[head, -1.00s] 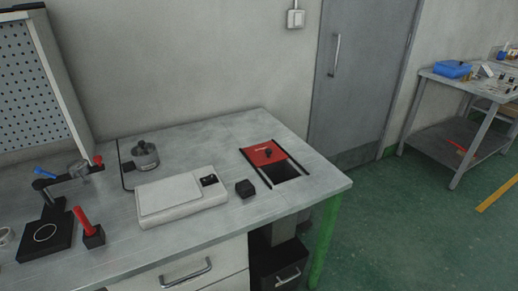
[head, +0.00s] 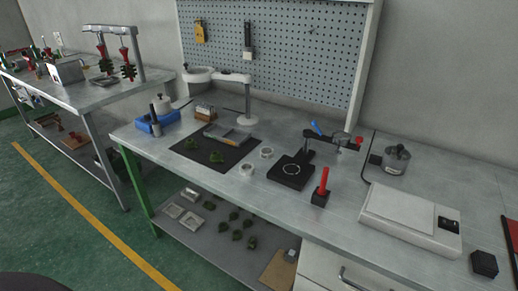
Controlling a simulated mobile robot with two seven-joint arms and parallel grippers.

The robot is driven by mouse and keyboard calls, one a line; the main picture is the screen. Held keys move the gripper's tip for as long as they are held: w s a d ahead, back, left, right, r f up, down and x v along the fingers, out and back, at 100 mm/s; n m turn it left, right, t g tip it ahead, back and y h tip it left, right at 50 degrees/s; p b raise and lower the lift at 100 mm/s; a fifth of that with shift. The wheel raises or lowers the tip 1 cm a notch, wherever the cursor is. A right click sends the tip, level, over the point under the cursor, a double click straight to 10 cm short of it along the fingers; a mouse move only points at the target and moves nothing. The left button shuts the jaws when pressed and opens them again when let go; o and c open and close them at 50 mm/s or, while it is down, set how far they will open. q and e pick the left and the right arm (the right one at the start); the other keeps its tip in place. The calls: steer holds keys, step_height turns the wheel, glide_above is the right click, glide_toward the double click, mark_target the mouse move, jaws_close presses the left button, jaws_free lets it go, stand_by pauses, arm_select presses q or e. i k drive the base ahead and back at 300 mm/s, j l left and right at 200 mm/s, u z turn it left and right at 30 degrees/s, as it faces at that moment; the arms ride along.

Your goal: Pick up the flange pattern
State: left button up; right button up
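Two small dark green pieces lie on a black mat (head: 236,160) on the workbench. One green piece (head: 190,144) is toward the mat's left side and the other green piece (head: 216,157) is nearer its middle. Several more green pieces (head: 236,234) lie on the shelf under the bench. They are too small to tell which is the flange pattern. Neither of my grippers shows in the head view.
Right of the mat are two light rings (head: 247,169), a black clamp stand (head: 291,171), a red-handled tool (head: 321,187) and a white scale (head: 411,217). A lamp (head: 246,96) and blue box (head: 158,123) stand behind and left. Floor is clear in front.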

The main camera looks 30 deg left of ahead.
mark_target(215, 157)
steer(key=u, duration=1.25)
